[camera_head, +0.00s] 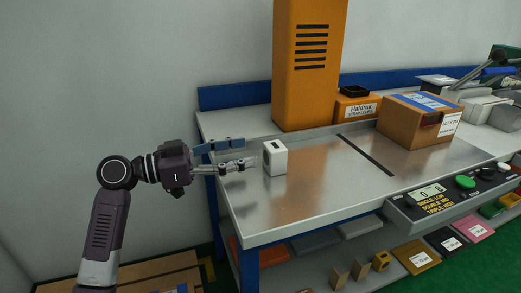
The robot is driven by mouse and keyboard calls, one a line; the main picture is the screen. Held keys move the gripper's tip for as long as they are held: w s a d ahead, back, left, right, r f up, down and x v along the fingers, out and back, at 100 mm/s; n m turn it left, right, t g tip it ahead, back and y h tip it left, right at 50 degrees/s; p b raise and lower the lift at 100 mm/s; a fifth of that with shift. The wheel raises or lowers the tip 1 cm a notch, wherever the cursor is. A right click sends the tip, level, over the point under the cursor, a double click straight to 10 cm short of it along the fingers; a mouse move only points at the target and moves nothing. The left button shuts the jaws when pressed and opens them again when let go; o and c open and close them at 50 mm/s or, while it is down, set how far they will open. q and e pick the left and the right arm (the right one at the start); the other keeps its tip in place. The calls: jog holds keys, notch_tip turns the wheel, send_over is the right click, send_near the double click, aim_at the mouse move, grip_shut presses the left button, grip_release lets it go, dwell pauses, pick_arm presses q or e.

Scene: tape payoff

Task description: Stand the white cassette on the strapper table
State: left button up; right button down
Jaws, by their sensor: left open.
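The white cassette (275,158) stands upright on the metal strapper table (310,194), near its left edge. It is a small white block with a dark mark near its top. My left gripper (250,152) comes in from the left at about the height of the cassette. Its fingers are apart and point toward the cassette's left side. The fingertips are close to the cassette, and no part of it appears held between them. Whether a fingertip touches it I cannot tell. My right gripper is not in view.
A tall orange cabinet (308,75) stands behind the cassette. A cardboard box (408,125) with blue tape sits farther right, past a dark slot (366,154). A control panel (440,200) lines the front right edge. The table's middle is clear. Packets and blocks lie on the shelf below.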

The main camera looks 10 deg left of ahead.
pick_arm(q)
jog(key=v, duration=0.5)
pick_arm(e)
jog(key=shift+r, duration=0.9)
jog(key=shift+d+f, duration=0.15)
